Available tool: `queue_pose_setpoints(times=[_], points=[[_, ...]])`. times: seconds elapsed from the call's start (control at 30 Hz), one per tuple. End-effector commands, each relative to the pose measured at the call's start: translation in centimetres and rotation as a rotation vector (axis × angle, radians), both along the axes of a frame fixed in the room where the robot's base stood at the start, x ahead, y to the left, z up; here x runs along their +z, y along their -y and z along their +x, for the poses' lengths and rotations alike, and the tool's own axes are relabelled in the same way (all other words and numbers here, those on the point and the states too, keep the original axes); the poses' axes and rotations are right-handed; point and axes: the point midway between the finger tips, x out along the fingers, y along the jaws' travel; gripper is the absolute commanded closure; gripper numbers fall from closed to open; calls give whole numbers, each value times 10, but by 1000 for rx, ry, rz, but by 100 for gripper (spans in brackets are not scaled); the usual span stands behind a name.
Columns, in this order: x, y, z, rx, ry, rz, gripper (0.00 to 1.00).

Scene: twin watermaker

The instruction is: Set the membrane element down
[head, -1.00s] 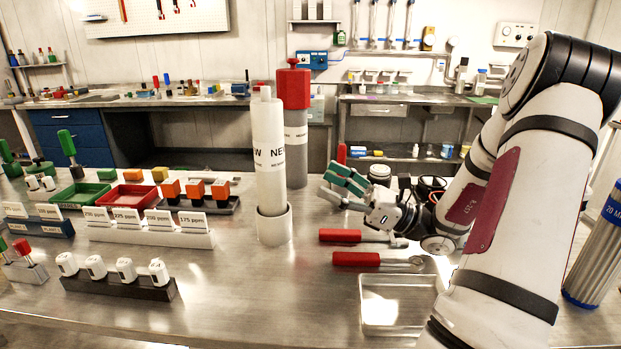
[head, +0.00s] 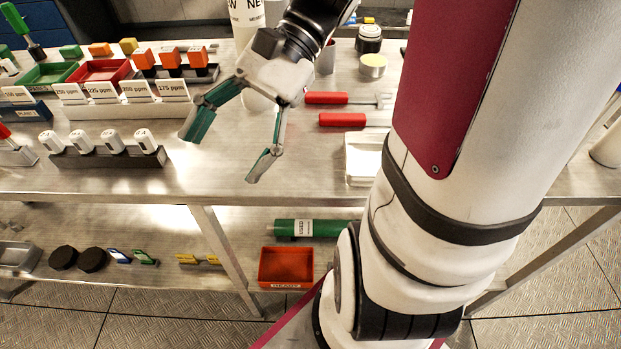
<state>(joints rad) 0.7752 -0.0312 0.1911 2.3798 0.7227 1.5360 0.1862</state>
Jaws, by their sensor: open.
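My gripper (head: 222,157) is open and empty, its green-padded fingers spread and pointing down over the metal bench top. A white cylinder marked NEW (head: 243,22) stands upright on the bench behind it. My gripper and wrist hide much of that cylinder and its holder, and its top is out of frame. A green tube with a white label (head: 320,228) lies on the lower shelf beneath the bench, apart from the gripper. Its label seems to read USED, and my arm is near its right end. I cannot tell which of the two is the membrane element.
A red-orange bin (head: 286,267) is at the lower shelf's front. The bench's front edge lies below the gripper.

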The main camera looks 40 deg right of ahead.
Motion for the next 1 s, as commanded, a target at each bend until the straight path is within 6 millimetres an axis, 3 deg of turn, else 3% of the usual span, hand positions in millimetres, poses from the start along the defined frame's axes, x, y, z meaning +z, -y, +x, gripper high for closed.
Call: queue_pose_setpoints(times=[0.03,0.17,0.4,0.67,1.0], points=[[-1,-10,-16,93,38,-89,31],[-8,-16,-54,312,143,-304,31],[-13,3,-101,686,407,-653,31],[-8,28,-113,916,635,-867,31],[-7,32,-114,951,672,-900,31]])
